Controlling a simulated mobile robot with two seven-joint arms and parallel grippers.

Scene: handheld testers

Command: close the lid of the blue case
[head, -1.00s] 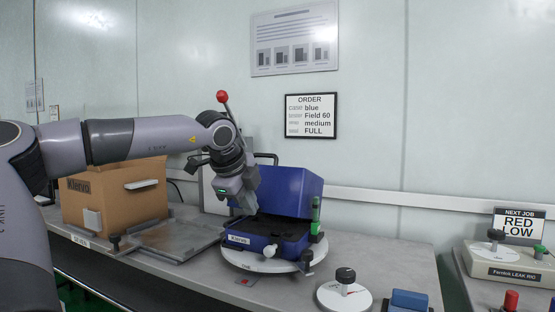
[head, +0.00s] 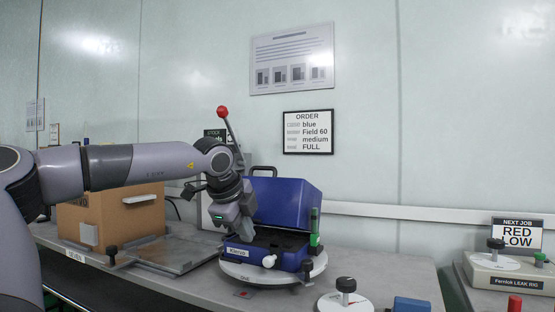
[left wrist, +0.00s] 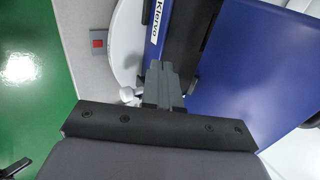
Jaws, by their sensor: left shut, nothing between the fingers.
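The blue case (head: 267,255) stands on a white round turntable (head: 258,275), its label facing front. Its lid (head: 283,203) is raised at the back, so the case is open, with a dark inside. In the left wrist view the shut fingers (left wrist: 163,84) point at the case's front rim, and the blue lid (left wrist: 250,65) fills the right side. Whether the fingers touch the case I cannot tell. My right gripper is not in view.
A cardboard box (head: 110,218) and a grey metal tray (head: 176,250) are to the left. A white disc with a black knob (head: 345,292) lies front right. A red-topped lever (head: 222,112) rises behind my arm.

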